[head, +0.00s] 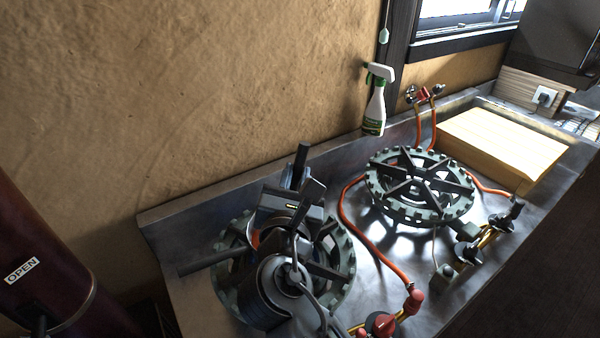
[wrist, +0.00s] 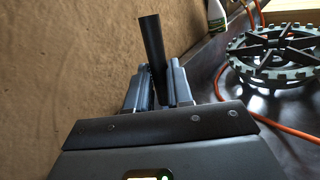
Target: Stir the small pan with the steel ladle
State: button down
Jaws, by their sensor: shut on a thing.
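My gripper (head: 297,190) is over the left burner, shut on a dark upright handle (head: 303,158), which I take to be the steel ladle's. In the wrist view the handle (wrist: 151,42) rises between the two fingers of my gripper (wrist: 157,75), leaning slightly. The ladle's lower part and bowl are hidden behind my gripper and arm. A dark bar, apparently the small pan's handle (head: 203,263), sticks out to the left over the left burner. The pan's body is mostly hidden by my arm, so I cannot tell whether the ladle touches it.
The left burner (head: 345,262) is largely covered by my arm. An empty right burner (head: 420,187) stands beside it, with orange hoses (head: 365,240) between. A spray bottle (head: 375,105) stands against the clay wall. A wooden board (head: 503,145) lies at the right. A dark red cylinder (head: 45,255) stands at left.

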aim_at(305, 143)
dwell(0.3)
jog(key=shift+d+r, duration=0.25)
jog(key=shift+r, duration=0.95)
jog(key=shift+d+r, duration=0.25)
jog(key=shift+r, duration=0.9)
jog(key=shift+d+r, duration=0.25)
jog(key=shift+r, duration=0.95)
jog(key=shift+r, duration=2.5)
